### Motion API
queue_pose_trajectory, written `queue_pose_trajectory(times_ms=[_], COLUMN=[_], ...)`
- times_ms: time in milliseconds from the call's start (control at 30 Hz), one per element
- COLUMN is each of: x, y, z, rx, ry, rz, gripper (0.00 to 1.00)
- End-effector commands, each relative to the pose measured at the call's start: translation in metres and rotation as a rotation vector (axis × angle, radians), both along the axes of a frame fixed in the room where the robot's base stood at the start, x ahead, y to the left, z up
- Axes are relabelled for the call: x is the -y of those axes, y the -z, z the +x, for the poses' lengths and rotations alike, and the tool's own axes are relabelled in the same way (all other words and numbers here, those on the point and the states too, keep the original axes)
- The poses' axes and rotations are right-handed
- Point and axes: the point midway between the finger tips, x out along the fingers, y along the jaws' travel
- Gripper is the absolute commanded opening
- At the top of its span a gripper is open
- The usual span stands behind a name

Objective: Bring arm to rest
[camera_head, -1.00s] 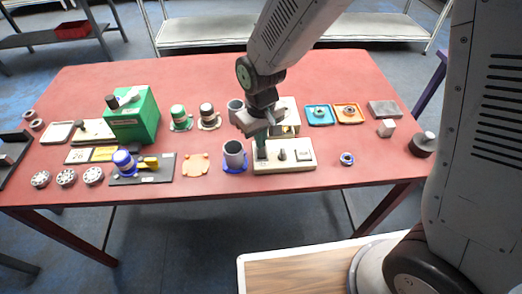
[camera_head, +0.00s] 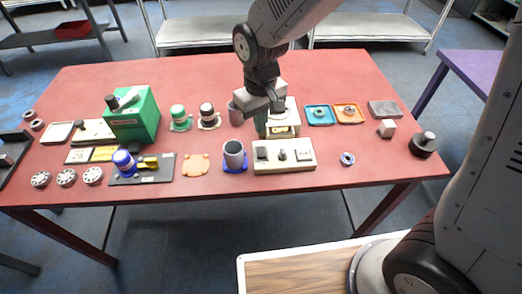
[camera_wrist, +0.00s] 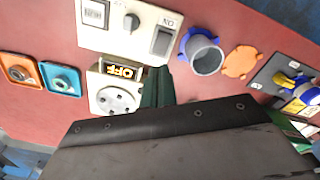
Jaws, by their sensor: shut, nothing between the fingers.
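My gripper (camera_head: 262,128) hangs over the middle of the red table (camera_head: 330,80), above and behind the cream switch panel (camera_head: 284,168). Its greenish fingers are shut with nothing visible between them. The fingers (camera_wrist: 157,88) show between the dial box and a grey cup.
A grey cup in a blue holder (camera_head: 234,156) stands left of the panel. Blue (camera_head: 319,114) and orange (camera_head: 348,113) trays lie to the right. A green box (camera_head: 133,115) stands at left. Bare table lies at the back and front right.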

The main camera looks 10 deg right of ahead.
Motion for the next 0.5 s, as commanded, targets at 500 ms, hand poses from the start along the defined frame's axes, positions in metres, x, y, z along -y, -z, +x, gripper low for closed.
queue_pose_trajectory(times_ms=[500], x=[0.017], y=[0.000], z=[-0.029], rx=[-0.095], ry=[-0.001], rz=[-0.052], gripper=[0.00])
